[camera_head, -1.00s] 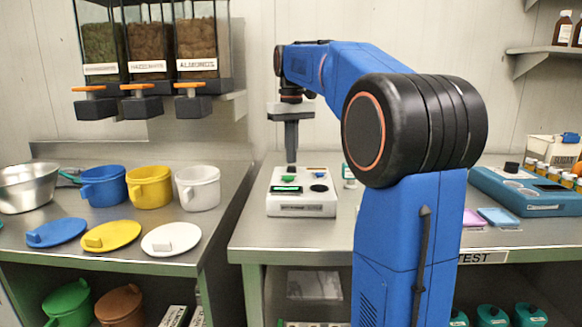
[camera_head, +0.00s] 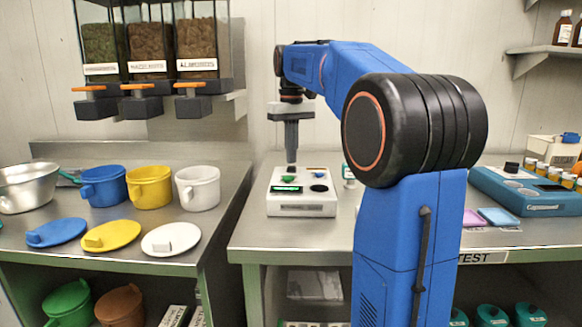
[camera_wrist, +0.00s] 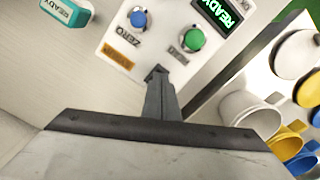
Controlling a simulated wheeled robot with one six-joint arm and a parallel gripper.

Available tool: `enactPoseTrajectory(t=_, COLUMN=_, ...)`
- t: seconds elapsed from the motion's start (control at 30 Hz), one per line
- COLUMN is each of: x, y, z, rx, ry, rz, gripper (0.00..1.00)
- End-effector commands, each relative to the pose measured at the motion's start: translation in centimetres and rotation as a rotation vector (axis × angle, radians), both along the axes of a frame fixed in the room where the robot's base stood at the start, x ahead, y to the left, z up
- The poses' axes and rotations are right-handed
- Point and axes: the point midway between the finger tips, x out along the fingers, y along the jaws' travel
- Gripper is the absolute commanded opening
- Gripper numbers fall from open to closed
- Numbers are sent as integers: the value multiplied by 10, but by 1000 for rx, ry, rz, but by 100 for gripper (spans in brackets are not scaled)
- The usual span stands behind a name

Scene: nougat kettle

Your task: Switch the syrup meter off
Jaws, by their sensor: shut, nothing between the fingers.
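A white meter box (camera_head: 302,208) stands on the steel table under my gripper; the small print on its front is unreadable, so I cannot confirm its name. Its lit display (camera_wrist: 223,14) reads READY in green. Beside the display is a round green button (camera_wrist: 194,40). A blue button (camera_wrist: 138,20) marked ZERO and an orange label (camera_wrist: 118,57) are also on its top. My gripper (camera_head: 291,164) points down over the box, shut and empty. In the wrist view its fingertips (camera_wrist: 157,72) show near the green button, apparently above the panel; contact cannot be told.
A teal READY-marked object (camera_wrist: 66,11) is beside the box. A blue device (camera_head: 535,197) stands at the right. A white mug (camera_head: 198,188), yellow mug (camera_head: 150,187) and blue mug (camera_head: 103,187) stand on the left counter, with lids in front. Dispensers (camera_head: 150,50) hang above.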

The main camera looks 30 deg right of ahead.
Motion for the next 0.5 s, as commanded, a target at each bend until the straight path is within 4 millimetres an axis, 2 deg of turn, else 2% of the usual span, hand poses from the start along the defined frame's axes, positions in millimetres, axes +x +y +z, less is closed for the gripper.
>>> enactPoseTrajectory(t=0.5, x=0, y=0, z=-4, rx=0, ry=0, rz=0, gripper=0)
